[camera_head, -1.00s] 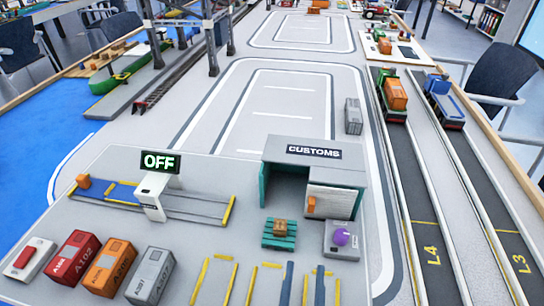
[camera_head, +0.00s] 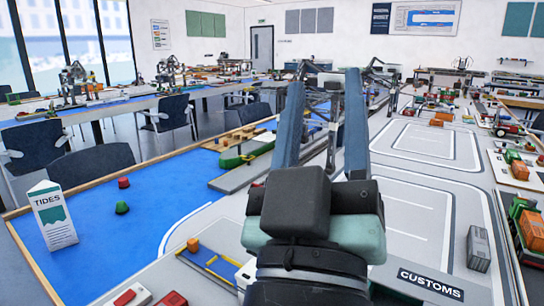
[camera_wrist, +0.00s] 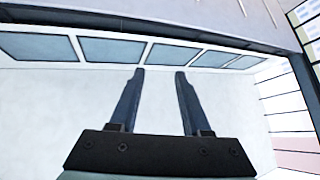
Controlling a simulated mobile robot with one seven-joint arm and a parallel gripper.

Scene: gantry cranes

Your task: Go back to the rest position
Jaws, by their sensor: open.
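My gripper (camera_head: 322,125) stands upright in the middle of the head view, raised above the table model. Its two long blue-grey fingers are spread apart with nothing between them. In the wrist view my gripper (camera_wrist: 160,75) also shows open and empty, with a pale wall or ceiling and a row of dark panels beyond it. My arm's end hides part of the port model behind it.
A grey container (camera_head: 478,249) stands on the roadway. A white TIDES card (camera_head: 52,215) stands on the blue water (camera_head: 150,215) at left. A green boat (camera_head: 245,154) lies by the quay.

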